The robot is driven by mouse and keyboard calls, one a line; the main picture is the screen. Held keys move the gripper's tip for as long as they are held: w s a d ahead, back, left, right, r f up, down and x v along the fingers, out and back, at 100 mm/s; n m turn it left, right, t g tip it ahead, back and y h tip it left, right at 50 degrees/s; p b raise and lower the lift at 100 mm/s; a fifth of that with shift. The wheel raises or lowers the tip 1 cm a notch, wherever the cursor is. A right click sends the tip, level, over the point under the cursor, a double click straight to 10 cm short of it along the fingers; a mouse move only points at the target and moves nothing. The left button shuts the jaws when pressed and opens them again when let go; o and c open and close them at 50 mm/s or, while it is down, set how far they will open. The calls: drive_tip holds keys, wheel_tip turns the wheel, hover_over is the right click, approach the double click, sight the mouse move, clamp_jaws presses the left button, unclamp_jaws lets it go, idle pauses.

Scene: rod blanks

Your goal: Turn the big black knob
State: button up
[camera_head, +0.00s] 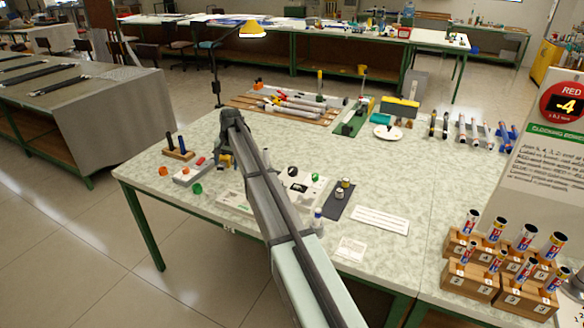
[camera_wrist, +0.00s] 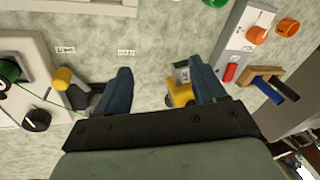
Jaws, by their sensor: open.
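A black knob (camera_wrist: 36,120) with a pale pointer mark sits on a white panel (camera_wrist: 28,55) at the left of the wrist view. In the head view a black knob (camera_head: 292,171) shows on the white panel right of my arm. My gripper (camera_wrist: 162,84) is open, with its two dark blue fingers spread and no knob between them. The knob is left of both fingers and apart from them. In the head view my gripper (camera_head: 224,148) is above the table, partly hidden behind my own arm, which also covers part of the panel.
A yellow item (camera_wrist: 180,95) shows by the right finger, another yellow-ended item (camera_wrist: 62,79) by the left one. A grey box with an orange button (camera_wrist: 256,35) and a wooden peg holder (camera_wrist: 262,74) are at right.

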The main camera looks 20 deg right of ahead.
sight(292, 169)
drive_tip(key=s+d+r+m+g+h, duration=0.15)
drive_tip(key=d+r+m, duration=0.25)
drive_tip(key=d, duration=0.9)
drive_tip(key=s+d+r+m+g, duration=0.15)
drive_tip(key=d+r+m, duration=0.25)
drive_tip(key=d, duration=0.8)
drive_tip(key=shift+t, duration=0.3)
drive_tip(key=f, duration=1.4)
drive_tip(key=shift+d, duration=0.2)
drive_tip(key=c, duration=1.1)
